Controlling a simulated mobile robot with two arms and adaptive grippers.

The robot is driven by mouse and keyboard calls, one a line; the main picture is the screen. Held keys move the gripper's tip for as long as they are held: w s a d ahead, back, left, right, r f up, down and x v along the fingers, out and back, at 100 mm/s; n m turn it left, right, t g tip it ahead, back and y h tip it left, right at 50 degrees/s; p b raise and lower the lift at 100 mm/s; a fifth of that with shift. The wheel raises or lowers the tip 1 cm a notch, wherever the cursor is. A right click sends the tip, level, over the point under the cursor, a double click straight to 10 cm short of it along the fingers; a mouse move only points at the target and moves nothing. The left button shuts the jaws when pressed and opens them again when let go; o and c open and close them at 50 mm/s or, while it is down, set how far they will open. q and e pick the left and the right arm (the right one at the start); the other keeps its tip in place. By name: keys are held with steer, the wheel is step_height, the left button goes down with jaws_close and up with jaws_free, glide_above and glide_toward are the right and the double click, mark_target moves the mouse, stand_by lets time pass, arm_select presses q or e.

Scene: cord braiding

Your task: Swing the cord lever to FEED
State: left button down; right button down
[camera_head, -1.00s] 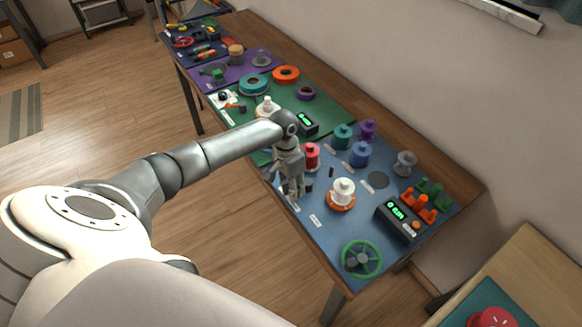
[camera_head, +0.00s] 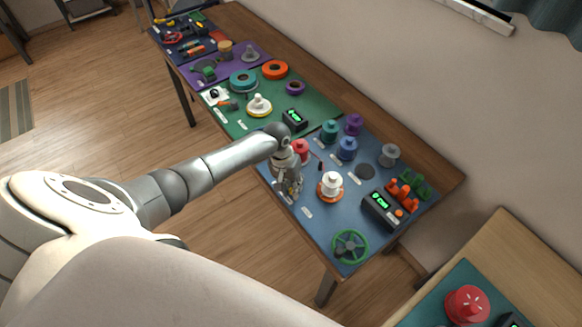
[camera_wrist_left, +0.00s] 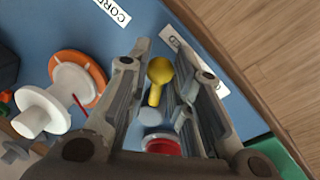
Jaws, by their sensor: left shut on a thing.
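The cord lever (camera_wrist_left: 158,78) shows in the left wrist view as a yellow knob on a short stem over a pale round base. It stands between the two fingers of my left gripper (camera_wrist_left: 160,62), which is shut on it. In the head view my left gripper (camera_head: 288,190) is low over the front edge of the blue mat (camera_head: 318,226), and it hides the lever there. A white label reading CORD (camera_wrist_left: 110,12) lies on the mat, and another label (camera_wrist_left: 180,45) is partly covered by a finger. Where the lever points on its scale cannot be read.
A white spool on an orange base (camera_head: 331,186) stands right of the gripper. A red spool (camera_head: 301,150) stands close behind it. A black box with a green display (camera_head: 383,208) and a green handwheel (camera_head: 350,246) are further right.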

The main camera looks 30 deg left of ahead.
arm_select(q)
steer(key=shift+w+r, duration=0.1)
steer(key=shift+w, duration=0.05)
steer(key=c, duration=1.3)
jaws_free()
steer(key=shift+r, duration=0.15)
steer(key=r, duration=0.3)
steer(key=a+r, duration=0.1)
steer(key=r, duration=0.3)
steer(key=a+r, duration=0.1)
steer(key=r, duration=0.3)
steer(key=shift+a+r, duration=0.1)
steer(key=shift+r, duration=0.1)
